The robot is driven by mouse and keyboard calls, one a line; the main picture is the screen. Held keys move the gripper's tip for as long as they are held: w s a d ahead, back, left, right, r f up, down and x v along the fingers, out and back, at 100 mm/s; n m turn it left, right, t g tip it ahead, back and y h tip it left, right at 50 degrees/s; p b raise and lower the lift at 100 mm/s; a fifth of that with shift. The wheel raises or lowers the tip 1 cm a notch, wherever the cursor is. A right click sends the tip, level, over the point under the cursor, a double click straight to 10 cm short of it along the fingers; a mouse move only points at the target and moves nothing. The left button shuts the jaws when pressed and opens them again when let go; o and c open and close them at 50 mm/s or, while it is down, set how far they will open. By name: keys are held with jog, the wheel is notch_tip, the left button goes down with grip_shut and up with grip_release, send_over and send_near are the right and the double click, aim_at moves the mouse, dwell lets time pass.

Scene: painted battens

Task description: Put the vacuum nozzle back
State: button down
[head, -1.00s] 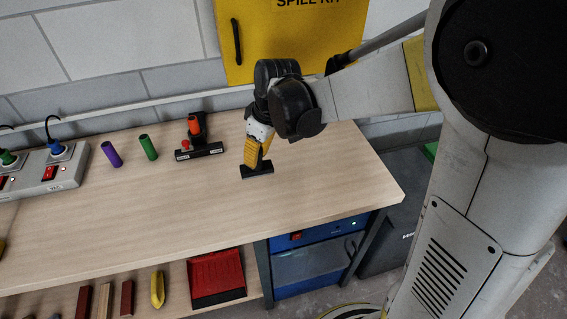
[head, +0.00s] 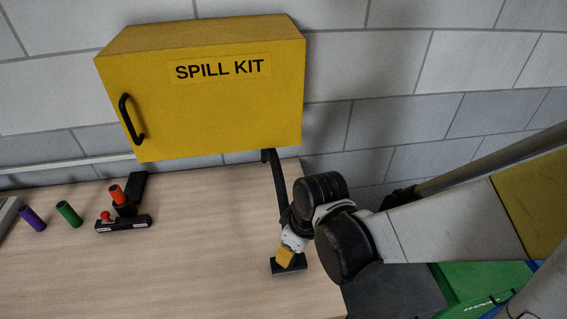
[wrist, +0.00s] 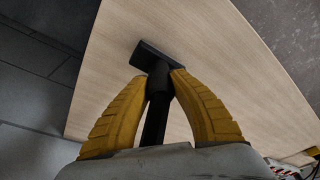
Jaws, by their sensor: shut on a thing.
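My gripper (head: 286,256) has yellow fingers and is over the right end of the wooden bench (head: 190,250). It is shut on the vacuum nozzle, a black piece with a flat foot (head: 290,267). In the wrist view the fingers (wrist: 160,85) close on the nozzle's round neck, and its flat black foot (wrist: 152,55) sticks out past the tips. I cannot tell whether the foot touches the bench top. A black tube (head: 277,185) runs down from under the cabinet toward my wrist; its lower end is hidden.
A yellow SPILL KIT cabinet (head: 205,105) hangs on the wall above the bench. A black stand with a red button (head: 122,223), an orange cylinder (head: 117,194), a green one (head: 69,213) and a purple one (head: 33,219) are at left. Right of the bench is a green box (head: 480,285).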

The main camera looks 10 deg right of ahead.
jog(key=w+b, duration=0.2)
jog(key=w, duration=1.1)
jog(key=shift+a, duration=0.2)
jog(key=w, duration=0.4)
jog(key=shift+f+b, duration=0.1)
jog(key=shift+b, duration=0.25)
jog(key=shift+w+f+b, duration=0.25)
jog(key=shift+f+b, duration=0.15)
jog(key=shift+f, duration=0.25)
jog(key=shift+s, duration=0.1)
jog(key=shift+f, duration=0.1)
jog(key=shift+f, duration=0.15)
jog(key=c, duration=1.2)
grip_release()
jog(key=shift+c, duration=0.2)
